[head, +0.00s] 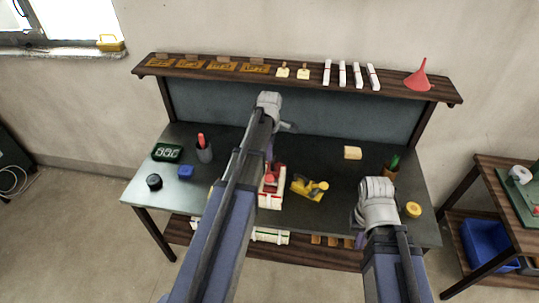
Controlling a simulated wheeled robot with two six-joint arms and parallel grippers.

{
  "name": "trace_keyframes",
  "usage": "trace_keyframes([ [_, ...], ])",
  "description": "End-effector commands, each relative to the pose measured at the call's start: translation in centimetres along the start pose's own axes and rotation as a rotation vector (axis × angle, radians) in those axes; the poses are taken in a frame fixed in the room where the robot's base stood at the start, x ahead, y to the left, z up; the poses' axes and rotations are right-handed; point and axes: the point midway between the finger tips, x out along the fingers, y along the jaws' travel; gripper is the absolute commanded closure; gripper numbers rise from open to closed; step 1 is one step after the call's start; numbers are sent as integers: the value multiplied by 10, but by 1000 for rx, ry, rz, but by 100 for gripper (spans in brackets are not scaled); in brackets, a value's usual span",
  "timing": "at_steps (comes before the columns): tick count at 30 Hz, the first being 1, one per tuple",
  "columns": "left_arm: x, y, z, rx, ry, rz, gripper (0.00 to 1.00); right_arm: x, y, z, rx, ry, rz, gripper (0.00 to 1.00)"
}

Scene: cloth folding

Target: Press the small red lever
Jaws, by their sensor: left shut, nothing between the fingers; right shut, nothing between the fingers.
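A red and white device (275,187) stands on the dark workbench (330,165) near its middle, with a small red part on top that looks like the lever. My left arm crosses in front of it and hides its left side. My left gripper (268,153) is mostly hidden behind my own arm, close to the device's far side; it is shut and empty. I cannot tell whether it touches the lever. My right gripper (358,216) is partly hidden by its wrist, over the bench's right part, apart from the device, shut and empty.
A yellow tool (309,187) lies right of the device. A yellow roll (412,209) is at right. A shelf (310,77) with a red funnel (418,77) runs behind.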

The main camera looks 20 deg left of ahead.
Motion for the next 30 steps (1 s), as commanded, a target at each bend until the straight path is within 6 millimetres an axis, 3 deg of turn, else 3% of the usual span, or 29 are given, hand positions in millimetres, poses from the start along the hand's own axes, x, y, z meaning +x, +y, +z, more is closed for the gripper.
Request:
trace_keyframes([
  [1,15,0,0,0,0,0,100,15,-1,-1,1,0,0,100],
  [18,95,0,0,0,0,0,100,95,-8,-6,-12,1,3,100],
  [24,109,0,0,0,0,0,100,109,-10,-7,-13,1,3,100],
  [30,109,0,0,0,0,0,100,108,-10,-7,-13,1,3,100],
])
